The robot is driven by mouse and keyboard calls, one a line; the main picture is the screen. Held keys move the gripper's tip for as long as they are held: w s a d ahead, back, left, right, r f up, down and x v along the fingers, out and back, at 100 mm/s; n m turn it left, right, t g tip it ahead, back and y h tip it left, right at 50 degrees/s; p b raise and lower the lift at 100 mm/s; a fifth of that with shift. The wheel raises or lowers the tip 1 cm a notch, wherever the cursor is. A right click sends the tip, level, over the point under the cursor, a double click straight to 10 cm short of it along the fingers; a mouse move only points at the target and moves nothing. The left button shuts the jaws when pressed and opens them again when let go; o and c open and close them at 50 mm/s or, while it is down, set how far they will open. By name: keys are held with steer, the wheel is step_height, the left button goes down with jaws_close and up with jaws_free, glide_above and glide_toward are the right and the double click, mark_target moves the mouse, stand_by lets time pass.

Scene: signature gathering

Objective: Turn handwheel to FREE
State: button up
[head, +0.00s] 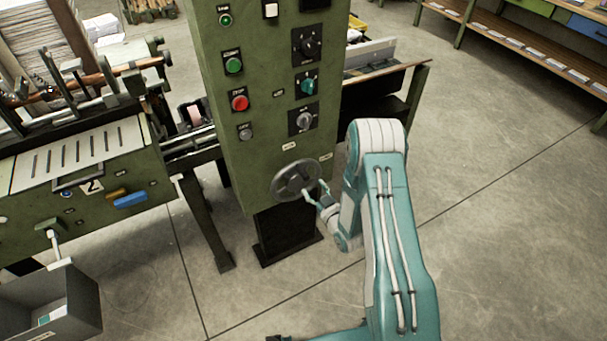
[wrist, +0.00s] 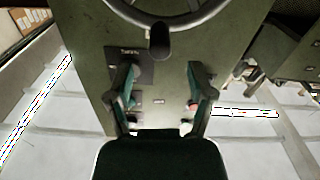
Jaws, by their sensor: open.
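The grey round handwheel (head: 297,178) is on the lower front of the green control column (head: 285,140). In the wrist view the handwheel rim (wrist: 188,20) curves across the top edge. A dark rounded knob or handle (wrist: 160,42) hangs from it, lined up with the gap between my fingers. My gripper (head: 313,192) is at the wheel's lower right in the head view. The wrist view shows my gripper (wrist: 162,75) open and empty, its fingers spread either side. Whether a finger touches the wheel cannot be told. The small labels above the wheel are unreadable.
Above the wheel are a red button (head: 239,103), a green button (head: 233,65) and rotary switches (head: 305,120). A green machine (head: 90,180) stands at left, with a grey bin (head: 50,305) in front. Open floor (head: 500,220) lies at right.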

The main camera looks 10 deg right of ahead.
mark_target(307, 180)
steer(key=x, duration=0.6)
steer(key=shift+w+a, duration=0.1)
steer(key=shift+w, duration=0.3)
steer(key=shift+c, duration=0.2)
jaws_close()
